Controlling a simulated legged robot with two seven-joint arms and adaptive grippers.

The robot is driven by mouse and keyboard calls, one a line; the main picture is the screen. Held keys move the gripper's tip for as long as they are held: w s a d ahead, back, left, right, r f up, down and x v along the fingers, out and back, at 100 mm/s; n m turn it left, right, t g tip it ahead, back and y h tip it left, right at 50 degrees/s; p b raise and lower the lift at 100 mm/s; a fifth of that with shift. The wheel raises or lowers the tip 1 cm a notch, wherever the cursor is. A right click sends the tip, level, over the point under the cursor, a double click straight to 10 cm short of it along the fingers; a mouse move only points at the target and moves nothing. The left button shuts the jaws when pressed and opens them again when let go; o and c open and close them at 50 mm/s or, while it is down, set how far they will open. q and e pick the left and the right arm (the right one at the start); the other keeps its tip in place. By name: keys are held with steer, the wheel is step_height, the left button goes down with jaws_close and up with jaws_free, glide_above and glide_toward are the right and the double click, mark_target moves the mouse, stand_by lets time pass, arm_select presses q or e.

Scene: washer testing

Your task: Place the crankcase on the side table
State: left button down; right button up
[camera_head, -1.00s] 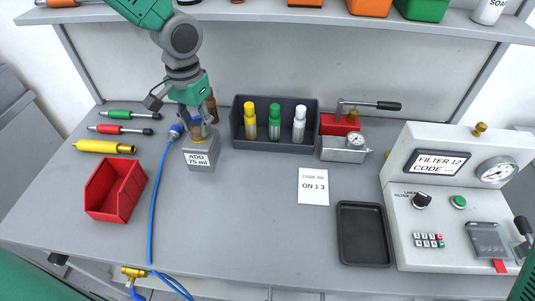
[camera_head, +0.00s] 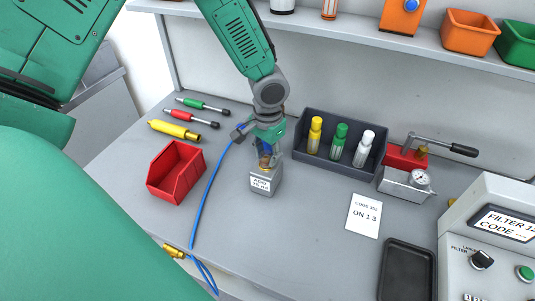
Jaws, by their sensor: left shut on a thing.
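The thing I take for the crankcase is a small grey box (camera_head: 264,183) with a white label and a brownish neck on top, at the back middle of the workbench (camera_head: 300,240). My left gripper (camera_head: 266,158) comes down from above and is shut on its neck. The fingers hide part of the top. The box is upright; I cannot tell whether it touches the bench. My right gripper is not in view. I cannot make out a side table.
A red bin (camera_head: 165,190) and a blue hose (camera_head: 208,195) lie left of the box. A dark bottle tray (camera_head: 317,168), a pump with gauge (camera_head: 405,185), a white card (camera_head: 363,215), a black tray (camera_head: 407,272) and a control panel (camera_head: 490,240) are right. A shelf (camera_head: 350,38) overhangs behind.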

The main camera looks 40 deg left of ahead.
arm_select(q)
steer(key=shift+w, duration=0.15)
steer(key=c, duration=1.2)
jaws_free()
steer(key=shift+f, duration=0.1)
step_height(320, 180, up, 12)
steer(key=shift+d, duration=0.1)
